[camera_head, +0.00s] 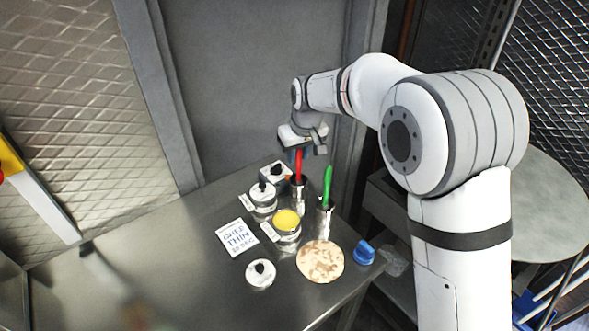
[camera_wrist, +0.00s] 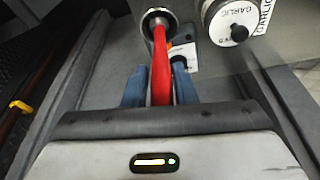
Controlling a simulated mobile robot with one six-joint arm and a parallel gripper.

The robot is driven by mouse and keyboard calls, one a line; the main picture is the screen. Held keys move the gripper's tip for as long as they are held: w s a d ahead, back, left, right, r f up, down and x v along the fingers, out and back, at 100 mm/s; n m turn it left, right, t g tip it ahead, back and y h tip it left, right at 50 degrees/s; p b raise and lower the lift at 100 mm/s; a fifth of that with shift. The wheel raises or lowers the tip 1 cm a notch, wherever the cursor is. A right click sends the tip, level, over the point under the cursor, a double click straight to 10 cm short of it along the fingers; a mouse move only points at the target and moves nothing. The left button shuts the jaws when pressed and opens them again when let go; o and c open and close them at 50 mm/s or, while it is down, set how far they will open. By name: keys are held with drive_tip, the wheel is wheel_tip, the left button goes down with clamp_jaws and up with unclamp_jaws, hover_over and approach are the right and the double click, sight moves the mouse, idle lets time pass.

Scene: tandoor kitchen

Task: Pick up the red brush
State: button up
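The red brush (camera_head: 298,164) stands upright in a metal cup (camera_head: 297,197) at the back of the steel counter. In the wrist view the red brush (camera_wrist: 161,65) runs from the cup's round mouth (camera_wrist: 157,20) toward my palm. My gripper (camera_head: 300,148) is at the upper end of the brush. In the wrist view the two blue fingers of my gripper (camera_wrist: 160,85) lie close on either side of the handle, with almost no gap. The lower part of the brush is hidden inside the cup.
A green-handled tool (camera_head: 327,184) stands in another metal cup (camera_head: 324,219) just to the right. Lidded jars, including a garlic jar (camera_wrist: 233,22), stand close by. A yellow-topped jar (camera_head: 287,222), a sign (camera_head: 238,238) and a flatbread (camera_head: 320,261) are nearer. The counter's left side (camera_head: 150,250) is mostly clear.

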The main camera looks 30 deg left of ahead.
clamp_jaws()
